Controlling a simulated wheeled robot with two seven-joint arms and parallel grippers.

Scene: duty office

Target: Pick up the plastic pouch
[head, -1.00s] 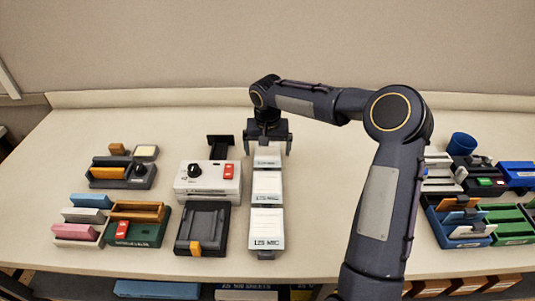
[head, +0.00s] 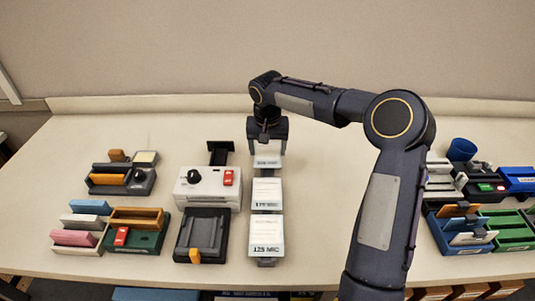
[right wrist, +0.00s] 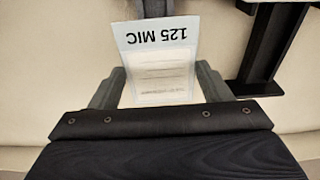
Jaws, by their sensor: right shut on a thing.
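Three white plastic pouches stand in a row in a grey holder (head: 267,262), front to back. My right gripper (head: 267,150) is at the far end of the row, shut on the farthest pouch (head: 267,160). In the right wrist view this pouch (right wrist: 158,65) lies between the two fingers of the gripper (right wrist: 160,88), with "125 MIC" upside down on it. The middle pouch (head: 267,190) and the near pouch (head: 267,230), marked "125 MIC", are apart from the gripper. I cannot tell whether the held pouch is clear of the holder. My left gripper is not in view.
A white machine (head: 208,186) with a black knob and red switch stands close left of the row. A dark tray (head: 202,232) is in front of it. Organisers with coloured blocks (head: 135,232) stand at the left, blue and green trays (head: 463,243) at the right.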

